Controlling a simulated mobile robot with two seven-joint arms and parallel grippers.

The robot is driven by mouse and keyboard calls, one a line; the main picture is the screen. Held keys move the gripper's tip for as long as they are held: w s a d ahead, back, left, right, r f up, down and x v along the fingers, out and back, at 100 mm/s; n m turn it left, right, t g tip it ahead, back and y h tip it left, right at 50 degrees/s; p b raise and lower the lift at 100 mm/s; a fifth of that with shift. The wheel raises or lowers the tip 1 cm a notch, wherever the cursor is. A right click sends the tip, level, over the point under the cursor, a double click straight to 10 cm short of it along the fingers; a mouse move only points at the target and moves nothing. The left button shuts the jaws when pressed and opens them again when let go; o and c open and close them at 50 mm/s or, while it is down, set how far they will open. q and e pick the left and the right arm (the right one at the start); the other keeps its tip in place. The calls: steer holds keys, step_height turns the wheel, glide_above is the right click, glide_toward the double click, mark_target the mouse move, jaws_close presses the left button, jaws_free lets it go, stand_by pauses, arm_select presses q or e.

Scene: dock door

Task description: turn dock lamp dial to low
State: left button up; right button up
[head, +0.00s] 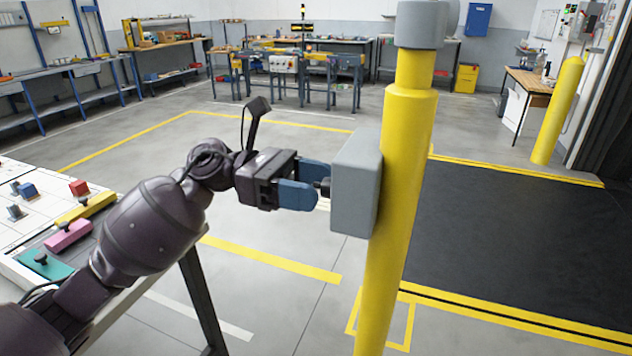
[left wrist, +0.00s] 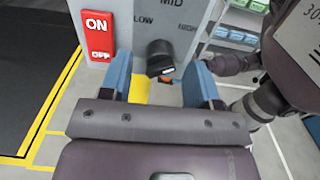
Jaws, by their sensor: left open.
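The lamp dial is a black knob (left wrist: 159,55) on the grey control box, in the left wrist view. LOW is printed at its upper left, MID above it and HIGH at its upper right. A pale mark shows at the knob's lower end; I cannot tell its exact setting. My left gripper (left wrist: 158,68) is open, with one blue finger on each side of the knob and a visible gap to both. In the head view the left gripper (head: 318,184) is at the left face of the box (head: 356,180), and the knob is mostly hidden by the fingers.
A red ON/OFF switch (left wrist: 97,36) sits left of the dial on the same panel. The box is fixed to a yellow post (head: 402,200). A table (head: 30,228) with coloured pieces stands at the left. Floor beyond the arm is clear up to the workbenches.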

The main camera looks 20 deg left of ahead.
arm_select(q)
steer(key=shift+d, duration=0.55)
steer(key=c, duration=0.9)
